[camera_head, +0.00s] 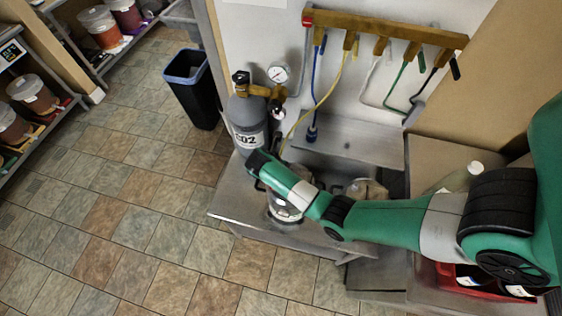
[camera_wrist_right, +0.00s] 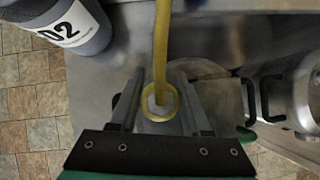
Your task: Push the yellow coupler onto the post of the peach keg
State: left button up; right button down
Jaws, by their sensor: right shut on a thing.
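The yellow coupler (camera_wrist_right: 160,103) is a yellow ring with a pale centre, on the end of a yellow hose. It sits between the fingers of my right gripper (camera_wrist_right: 160,108), which is shut on it. In the head view my right gripper (camera_head: 256,164) is above the bench beside the CO2 cylinder, and its arm hides the coupler. A metal keg (camera_head: 285,210) stands partly under the arm; a second keg (camera_head: 366,190) is to its right. A keg with black handles (camera_wrist_right: 303,92) shows at the wrist view's right. I cannot tell which keg is peach; its post is not clearly visible. My left gripper is out of view.
The grey CO2 cylinder (camera_head: 247,122) with its gauge (camera_head: 278,74) stands close by the right gripper. A wooden rail (camera_head: 385,30) holds several hoses; the yellow hose (camera_head: 318,103) hangs from it. A red crate (camera_head: 440,285) and a bottle (camera_head: 458,179) are at right.

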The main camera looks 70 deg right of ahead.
grip_release()
dwell(0.4)
jog(key=shift+s+r+p, duration=0.1)
jog(key=shift+r+p, duration=0.85)
jog(key=shift+r, duration=2.75)
jog(key=shift+a, duration=0.1)
